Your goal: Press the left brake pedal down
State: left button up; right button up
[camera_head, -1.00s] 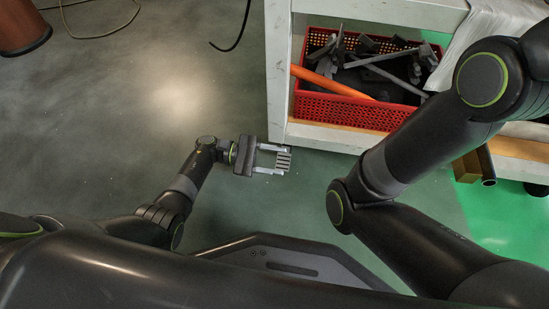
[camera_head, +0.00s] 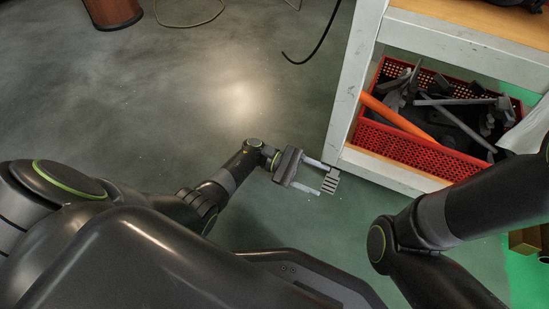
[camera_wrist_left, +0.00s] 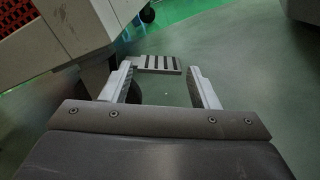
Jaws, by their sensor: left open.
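The brake pedal (camera_head: 331,183) is a small grey slotted plate low at the cart's near corner. In the left wrist view the pedal (camera_wrist_left: 157,64) lies just ahead of the fingertips, roughly between them, nearer the left finger. My left gripper (camera_head: 322,178) is open, with its two pale fingers pointing at the pedal. In the left wrist view the gripper (camera_wrist_left: 160,72) is empty. I cannot tell whether a fingertip touches the pedal. My right arm is at the right of the head view; its gripper is out of view.
The white cart (camera_head: 347,95) stands beyond the pedal, with a red perforated crate (camera_head: 405,149) of tools on its lower shelf. An orange handle (camera_head: 397,116) sticks out of the crate. A black cable (camera_head: 325,40) lies on the floor.

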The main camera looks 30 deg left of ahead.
pick_arm(q)
jog(key=a, duration=1.5)
jog(key=shift+a, duration=0.2)
